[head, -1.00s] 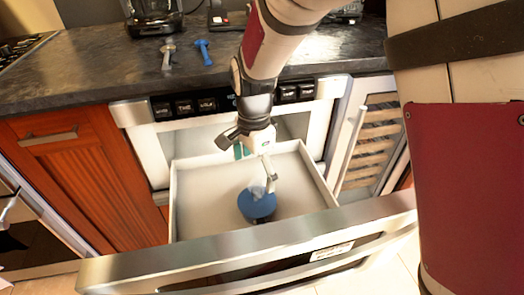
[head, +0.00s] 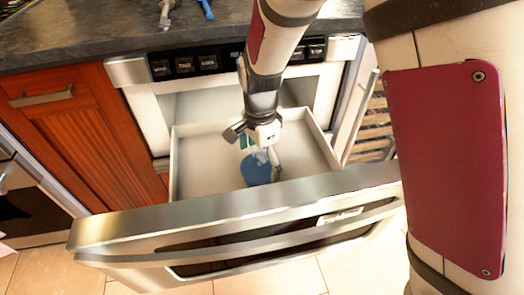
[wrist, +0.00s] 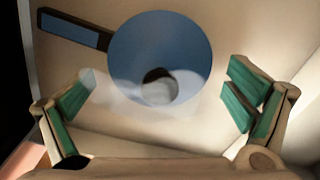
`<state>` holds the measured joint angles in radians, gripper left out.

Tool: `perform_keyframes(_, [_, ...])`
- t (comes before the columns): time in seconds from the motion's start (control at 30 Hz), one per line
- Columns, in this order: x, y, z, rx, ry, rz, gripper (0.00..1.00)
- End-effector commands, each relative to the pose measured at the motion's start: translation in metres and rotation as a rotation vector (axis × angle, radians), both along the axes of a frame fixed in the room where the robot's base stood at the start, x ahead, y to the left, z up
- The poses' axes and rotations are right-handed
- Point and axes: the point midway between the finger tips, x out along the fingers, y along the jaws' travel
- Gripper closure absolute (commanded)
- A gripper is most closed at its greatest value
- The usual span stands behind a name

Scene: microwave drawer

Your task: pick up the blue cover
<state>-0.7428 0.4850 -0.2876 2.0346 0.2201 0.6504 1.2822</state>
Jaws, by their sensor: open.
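The blue cover (head: 256,174) is a round blue disc inside the open drawer (head: 205,178). In the wrist view the blue cover (wrist: 135,45) lies between and slightly beyond my fingers, with a dark round knob with a pale, see-through-looking patch at its lower middle. A dark bar like a handle (wrist: 75,28) sticks out from its left edge. My gripper (head: 262,158) is over the drawer, just above the cover, pointing down. In the wrist view my gripper (wrist: 160,105) has its green-padded fingers wide apart with nothing held. Whether they touch the cover cannot be told.
The drawer's steel front (head: 240,212) and pale walls surround the cover closely. The microwave (head: 190,105) is behind it. A red wooden cabinet (head: 90,140) stands at left. A dark counter (head: 110,38) runs along the back with tools on it.

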Motion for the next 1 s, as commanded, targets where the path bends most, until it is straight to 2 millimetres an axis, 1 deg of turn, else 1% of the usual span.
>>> perform_keyframes(0.03, [0.000, 0.000, 0.001, 0.000, 0.000, 0.000, 0.02])
perform_keyframes(0.07, [0.000, 0.000, 0.001, 0.000, 0.000, 0.000, 0.07])
perform_keyframes(0.1, [0.000, 0.000, 0.001, 0.000, 0.000, 0.000, 0.16])
perform_keyframes(0.17, [0.000, 0.000, 0.001, 0.000, 0.000, 0.000, 0.30])
perform_keyframes(0.2, [0.000, 0.000, 0.001, 0.000, 0.000, 0.000, 0.39])
perform_keyframes(0.3, [0.000, 0.000, 0.001, 0.000, 0.000, -0.001, 0.60])
perform_keyframes(0.4, [0.000, 0.000, 0.000, -0.001, 0.001, 0.000, 0.63])
perform_keyframes(0.67, [-0.001, 0.000, -0.001, -0.002, 0.003, 0.000, 0.63])
perform_keyframes(0.77, [-0.001, 0.000, 0.001, -0.003, 0.004, 0.000, 0.63])
perform_keyframes(0.83, [-0.001, 0.000, 0.008, -0.002, 0.003, 0.000, 0.71])
perform_keyframes(0.87, [-0.001, 0.000, 0.012, -0.001, 0.004, 0.000, 0.80])
perform_keyframes(0.9, [-0.001, 0.000, 0.019, -0.001, 0.004, -0.001, 0.98])
perform_keyframes(0.93, [-0.001, 0.000, 0.025, -0.001, 0.003, -0.001, 1.00])
perform_keyframes(1.0, [-0.001, 0.000, 0.040, 0.001, 0.001, -0.001, 1.00])
